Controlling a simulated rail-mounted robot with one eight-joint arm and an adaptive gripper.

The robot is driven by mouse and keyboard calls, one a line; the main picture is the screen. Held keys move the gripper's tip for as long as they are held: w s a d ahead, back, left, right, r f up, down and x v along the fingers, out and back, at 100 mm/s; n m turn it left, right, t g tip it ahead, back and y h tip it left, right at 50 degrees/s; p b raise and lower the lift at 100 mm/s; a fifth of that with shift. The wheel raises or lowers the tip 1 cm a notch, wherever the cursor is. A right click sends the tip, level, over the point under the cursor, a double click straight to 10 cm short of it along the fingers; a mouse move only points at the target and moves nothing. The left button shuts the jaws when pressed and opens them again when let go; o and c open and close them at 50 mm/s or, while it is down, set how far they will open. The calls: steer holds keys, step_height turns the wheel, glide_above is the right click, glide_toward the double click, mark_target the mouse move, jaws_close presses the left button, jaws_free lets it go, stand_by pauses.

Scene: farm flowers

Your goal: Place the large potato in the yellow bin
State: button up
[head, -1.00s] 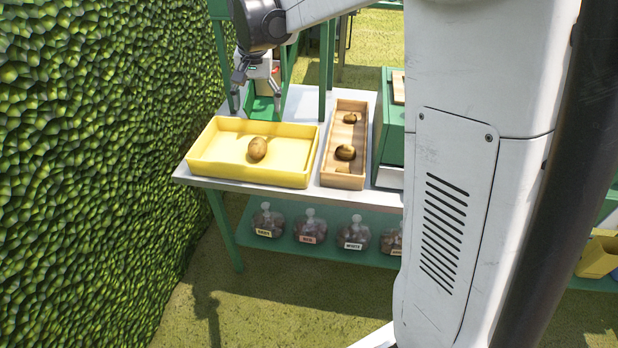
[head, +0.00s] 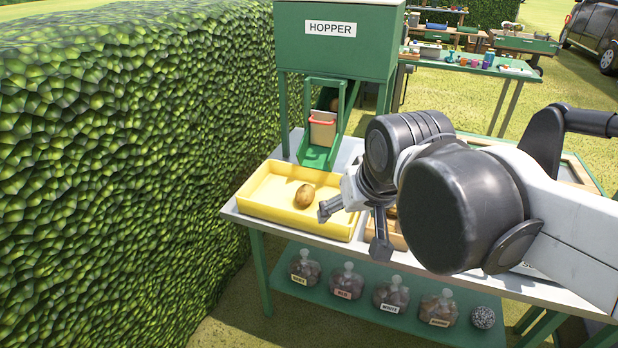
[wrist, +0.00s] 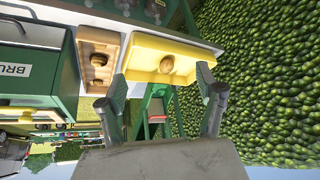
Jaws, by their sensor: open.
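The yellow bin (head: 262,207) stands on the left part of the white table; it also shows in the wrist view (wrist: 190,82). One brown potato (head: 304,196) lies inside it, visible in the wrist view too (wrist: 166,64), and looks larger than those in the wooden tray. My gripper (head: 352,226) is open and empty, apart from the potato, near the bin's right side in the head view. Its spread fingers (wrist: 161,98) frame the bin in the wrist view. The wooden tray (wrist: 113,41) beside the bin holds smaller potatoes (wrist: 98,60); my gripper hides most of it in the head view.
A green hopper (head: 345,52) with a sloping chute (head: 318,158) stands behind the bin. A hedge (head: 130,170) rises on the left. Labelled bags (head: 347,281) sit on the shelf below. A green box (wrist: 38,70) stands beside the wooden tray.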

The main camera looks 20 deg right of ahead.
steer(key=shift+n+t, duration=0.5)
steer(key=s+f, duration=0.1)
steer(key=s, duration=0.2)
steer(key=s+f, duration=0.1)
steer(key=shift+s+f, duration=0.35)
stand_by(0.9)
